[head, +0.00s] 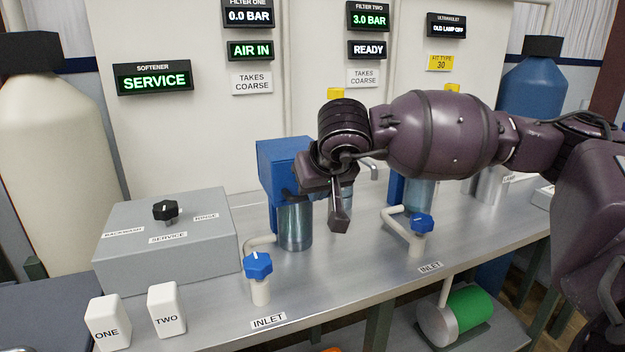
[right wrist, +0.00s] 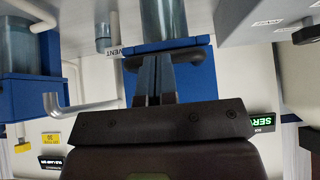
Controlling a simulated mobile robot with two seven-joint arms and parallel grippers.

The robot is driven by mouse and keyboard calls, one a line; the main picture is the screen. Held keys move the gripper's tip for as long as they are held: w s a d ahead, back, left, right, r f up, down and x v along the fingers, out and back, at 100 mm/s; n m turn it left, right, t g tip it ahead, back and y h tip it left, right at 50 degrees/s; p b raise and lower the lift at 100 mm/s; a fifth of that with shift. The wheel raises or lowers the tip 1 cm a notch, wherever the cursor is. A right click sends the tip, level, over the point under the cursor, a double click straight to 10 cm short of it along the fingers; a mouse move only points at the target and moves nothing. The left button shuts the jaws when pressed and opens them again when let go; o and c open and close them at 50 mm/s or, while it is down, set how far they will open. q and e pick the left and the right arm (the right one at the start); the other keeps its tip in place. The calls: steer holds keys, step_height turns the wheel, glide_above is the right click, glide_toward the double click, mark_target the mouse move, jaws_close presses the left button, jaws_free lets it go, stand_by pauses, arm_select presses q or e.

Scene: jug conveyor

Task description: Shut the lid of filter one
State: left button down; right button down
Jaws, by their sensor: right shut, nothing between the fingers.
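Filter one has a blue head (head: 282,165) over a clear grey-blue bowl (head: 296,227) in the head view. Its blue body also shows upside down in the right wrist view (right wrist: 202,75), with the bowl (right wrist: 163,18). I cannot tell its lid apart from the head or how far it is shut, as my right arm hides part of it. My right gripper (head: 339,222) is shut and empty, pointing down just right of the bowl in the head view. In the right wrist view its fingers (right wrist: 153,62) are together, in front of the blue body; contact is unclear. My left gripper is out of view.
Filter one's blue inlet knob (head: 258,265) stands in front on the bench (head: 345,285). A grey control box (head: 165,245) is left, with two white blocks marked ONE (head: 108,322) and TWO (head: 166,310). Filter two's inlet knob (head: 421,223) is right. Filter one's display (head: 248,17) reads 0.0 BAR.

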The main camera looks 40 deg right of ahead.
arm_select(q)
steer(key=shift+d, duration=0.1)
arm_select(e)
steer(key=shift+f, duration=0.2)
